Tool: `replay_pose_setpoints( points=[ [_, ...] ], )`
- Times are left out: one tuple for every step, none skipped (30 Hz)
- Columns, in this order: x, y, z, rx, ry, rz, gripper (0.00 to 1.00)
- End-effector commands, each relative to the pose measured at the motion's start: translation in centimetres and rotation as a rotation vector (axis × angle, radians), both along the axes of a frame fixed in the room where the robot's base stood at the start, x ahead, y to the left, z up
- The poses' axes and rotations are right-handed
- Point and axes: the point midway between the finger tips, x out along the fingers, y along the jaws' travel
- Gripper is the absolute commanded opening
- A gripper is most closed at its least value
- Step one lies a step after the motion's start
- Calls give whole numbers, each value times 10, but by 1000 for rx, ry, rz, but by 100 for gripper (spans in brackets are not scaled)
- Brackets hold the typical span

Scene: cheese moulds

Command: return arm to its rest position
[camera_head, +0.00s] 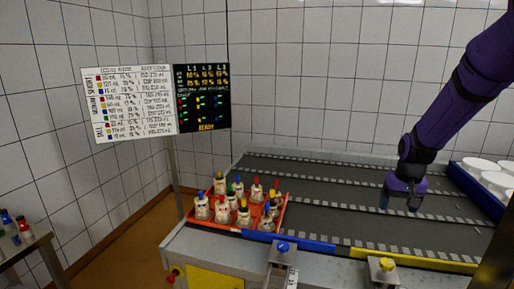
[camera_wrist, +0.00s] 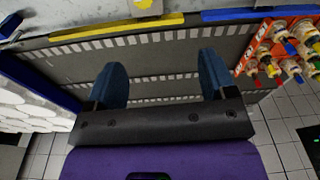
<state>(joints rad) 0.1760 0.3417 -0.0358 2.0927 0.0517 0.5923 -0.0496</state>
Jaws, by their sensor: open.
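My gripper (camera_head: 400,200) hangs from my purple arm over the right part of the dark conveyor table in the head view. In the wrist view my gripper (camera_wrist: 166,80) shows two blue fingers spread wide apart. Nothing is between them except the conveyor surface behind. The gripper is open and empty, apart from the crate and the white moulds.
A red crate (camera_head: 262,232) of bottles with coloured caps stands at the conveyor's left end. A blue bin (camera_head: 480,193) of white round moulds (camera_head: 482,164) is at right. A sign board (camera_head: 130,100) and dark screen (camera_head: 202,98) stand behind. The conveyor (camera_head: 330,207) between is clear.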

Motion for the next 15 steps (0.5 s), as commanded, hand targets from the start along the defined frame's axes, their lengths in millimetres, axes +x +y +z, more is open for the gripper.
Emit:
replay_pose_setpoints(
  points=[
    [-8,7,19,-2,-19,9,77],
    [-13,10,29,-3,-27,14,77],
    [-21,15,41,-4,-37,20,77],
    [-26,18,50,-5,-47,25,77],
    [-32,22,59,-6,-54,30,77],
    [-40,26,70,-7,-64,37,77],
    [-46,30,78,-9,-73,41,77],
    [-52,33,86,-10,-81,46,77],
    [-61,37,96,-10,-92,52,77],
    [-68,40,104,-12,-100,57,77],
    [-75,43,110,-13,-108,61,77],
    [-84,48,120,-14,-119,68,77],
    [-91,51,126,-15,-126,73,77],
    [-98,54,132,-16,-135,78,77],
    [-108,57,141,-18,-146,84,77]
  ],
)
